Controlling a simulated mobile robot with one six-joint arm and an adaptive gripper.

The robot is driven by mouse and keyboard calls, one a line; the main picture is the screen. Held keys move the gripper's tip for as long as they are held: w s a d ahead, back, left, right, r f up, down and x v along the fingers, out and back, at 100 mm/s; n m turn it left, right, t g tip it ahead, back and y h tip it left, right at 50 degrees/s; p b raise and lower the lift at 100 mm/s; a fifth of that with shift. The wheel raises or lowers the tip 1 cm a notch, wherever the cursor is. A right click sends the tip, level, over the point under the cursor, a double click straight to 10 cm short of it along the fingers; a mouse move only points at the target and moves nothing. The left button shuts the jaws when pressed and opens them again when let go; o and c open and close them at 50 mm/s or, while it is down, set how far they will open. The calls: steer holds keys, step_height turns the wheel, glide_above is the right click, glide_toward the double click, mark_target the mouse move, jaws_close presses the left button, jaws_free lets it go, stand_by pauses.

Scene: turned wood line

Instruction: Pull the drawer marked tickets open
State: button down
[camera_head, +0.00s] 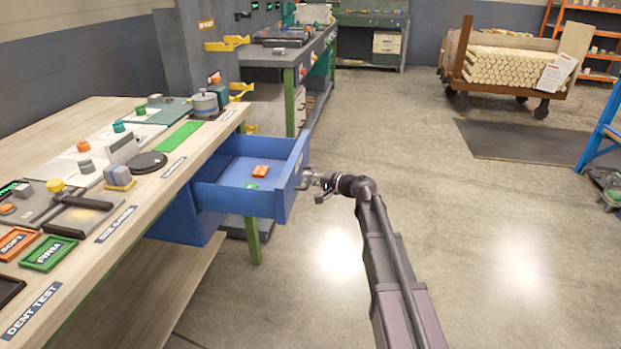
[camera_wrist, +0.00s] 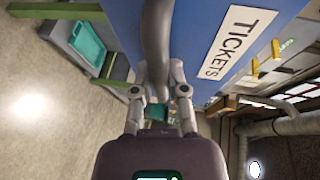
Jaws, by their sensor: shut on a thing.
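The blue drawer (camera_head: 243,199) stands pulled well out from under the workbench in the head view, its inside open to view. An orange item and a small green item lie on its floor. In the wrist view its blue front (camera_wrist: 200,25) carries a white label reading TICKETS (camera_wrist: 237,42). My gripper (camera_head: 312,180) is at the drawer's front, at the end of my arm. In the wrist view my gripper (camera_wrist: 158,75) is shut on the grey curved drawer handle (camera_wrist: 157,40), one finger on each side of it.
The wooden workbench (camera_head: 170,190) at left bears several trays, gauges and parts. A second bench (camera_head: 290,58) stands behind the drawer. The concrete floor to the right is open, with a dark mat (camera_head: 520,143) and a cart of wooden rods (camera_head: 510,65) farther back.

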stand_by(0.4)
steer(key=c, duration=0.6)
jaws_free()
steer(key=shift+a, duration=0.15)
steer(key=shift+c, duration=0.2)
